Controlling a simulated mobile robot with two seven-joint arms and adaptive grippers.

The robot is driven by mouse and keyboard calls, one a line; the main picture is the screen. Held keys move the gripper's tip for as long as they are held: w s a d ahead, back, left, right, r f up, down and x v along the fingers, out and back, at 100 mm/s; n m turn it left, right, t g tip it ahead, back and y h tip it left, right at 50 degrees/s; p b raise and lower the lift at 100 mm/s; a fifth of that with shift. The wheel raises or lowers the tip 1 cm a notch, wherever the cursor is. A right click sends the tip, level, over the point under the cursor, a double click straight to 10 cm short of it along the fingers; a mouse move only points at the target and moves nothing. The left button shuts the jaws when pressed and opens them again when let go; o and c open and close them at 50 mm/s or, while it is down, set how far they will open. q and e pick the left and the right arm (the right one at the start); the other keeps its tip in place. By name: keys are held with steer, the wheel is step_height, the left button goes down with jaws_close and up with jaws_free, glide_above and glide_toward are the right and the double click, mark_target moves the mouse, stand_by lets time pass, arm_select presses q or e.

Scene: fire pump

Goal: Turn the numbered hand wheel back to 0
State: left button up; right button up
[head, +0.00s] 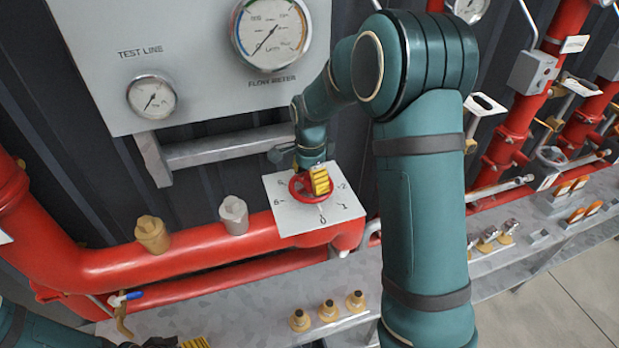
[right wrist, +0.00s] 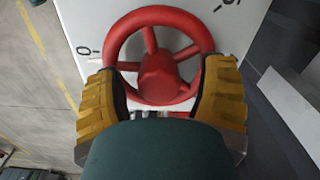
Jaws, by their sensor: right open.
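The red hand wheel (head: 298,189) sits on a white numbered plate (head: 290,219) above the red pipe. In the head view, 0 is at the plate's front edge, with 1 and 2 to the right and 6 to the left. The right wrist view shows the spoked wheel (right wrist: 157,78) up close, with 0 at its left. My right gripper (head: 320,182) is over the wheel, its open yellow fingers (right wrist: 162,98) on opposite sides of the rim. I cannot tell whether they touch it or where the wheel points. My left gripper (head: 182,343) is partly cut off at the bottom edge.
A grey panel with a flow meter (head: 271,33) and a test line gauge (head: 151,96) is behind. Capped fittings (head: 153,234) stand on the red pipe left of the plate. Several brass fittings (head: 328,310) stand on the grey shelf. More pipes and valves are at right.

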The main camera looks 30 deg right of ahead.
steer(key=shift+r+p, duration=2.2)
steer(key=shift+r, duration=1.3)
